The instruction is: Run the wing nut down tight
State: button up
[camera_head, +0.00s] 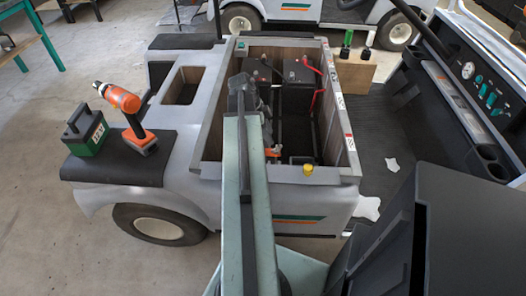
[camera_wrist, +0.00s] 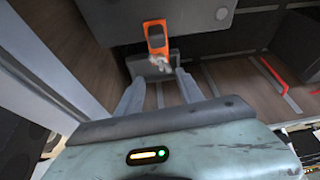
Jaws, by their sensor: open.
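In the wrist view my gripper (camera_wrist: 160,82) is open, its two grey fingers apart with nothing held between them. Just beyond the fingertips is an orange part (camera_wrist: 156,36) with a small pale metal piece (camera_wrist: 160,61) at its near end. This piece may be the wing nut, but it is too blurred to be sure. In the head view the orange part (camera_head: 272,152) shows low inside the cart's open bay (camera_head: 210,135), beside my arm. My arm hides most of the gripper there.
Black batteries (camera_head: 300,82) with red cables stand in the bay's far part. The bay's walls enclose my gripper closely. A yellow knob (camera_head: 308,170) sits at the near rim. An orange drill (camera_head: 128,108) and a green box (camera_head: 86,132) rest on the black seat pad.

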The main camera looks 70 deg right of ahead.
aim_at(275, 149)
jog(key=b+x, duration=0.5)
jog(key=w+b+x, duration=0.1)
jog(key=b+x, duration=0.1)
jog(key=x, duration=0.1)
jog(key=shift+s+f, duration=0.1)
jog(key=shift+f, duration=0.3)
jog(key=shift+r, duration=0.15)
jog(key=shift+c, duration=0.2)
grip_shut()
